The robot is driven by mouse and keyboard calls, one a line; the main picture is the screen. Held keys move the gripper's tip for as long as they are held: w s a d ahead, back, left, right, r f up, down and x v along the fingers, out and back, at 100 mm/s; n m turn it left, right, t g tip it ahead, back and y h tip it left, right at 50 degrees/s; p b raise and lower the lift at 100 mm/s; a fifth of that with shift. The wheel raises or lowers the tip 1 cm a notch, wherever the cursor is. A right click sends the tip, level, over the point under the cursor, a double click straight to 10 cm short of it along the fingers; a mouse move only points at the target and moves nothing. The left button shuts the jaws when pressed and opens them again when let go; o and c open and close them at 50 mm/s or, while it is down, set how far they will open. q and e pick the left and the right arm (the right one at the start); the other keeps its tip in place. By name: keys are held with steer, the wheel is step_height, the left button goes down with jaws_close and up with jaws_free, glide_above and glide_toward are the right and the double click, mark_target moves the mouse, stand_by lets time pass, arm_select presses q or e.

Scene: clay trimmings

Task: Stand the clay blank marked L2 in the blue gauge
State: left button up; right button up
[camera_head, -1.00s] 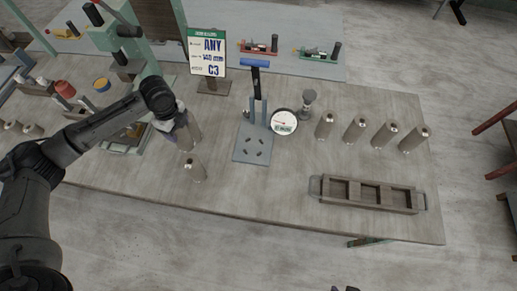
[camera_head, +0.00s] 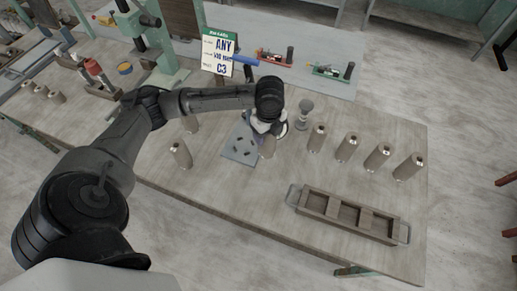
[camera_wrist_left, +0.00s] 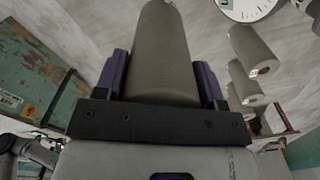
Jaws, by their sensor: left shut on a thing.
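My left gripper (camera_head: 264,128) is shut on a grey-brown cylindrical clay blank (camera_head: 267,149). The blank fills the left wrist view's middle (camera_wrist_left: 160,50), between the two purple finger pads. In the head view it is over or beside the right part of the gauge's grey-blue base plate (camera_head: 238,148); I cannot tell whether it touches the plate. The gauge's blue top bar (camera_head: 245,60) shows behind my forearm, and my arm hides most of its post. No L2 mark is readable on the held blank. My right gripper is not in view.
Several blanks (camera_head: 347,147) stand in a row on the right. Another blank (camera_head: 180,153) stands left of the plate. A round dial (camera_wrist_left: 249,4) and a grey stemmed object (camera_head: 304,112) are close to the gripper. A wooden three-compartment tray (camera_head: 347,214) lies at the front right.

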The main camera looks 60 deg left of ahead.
arm_select(q)
steer(key=s+a+f, duration=0.2)
steer(key=a+f, duration=0.9)
steer(key=a, duration=0.1)
steer(key=shift+a+b, duration=0.2)
steer(key=shift+b, duration=0.2)
steer(key=shift+s, duration=0.1)
steer(key=o, duration=1.3)
steer(key=shift+f, duration=0.1)
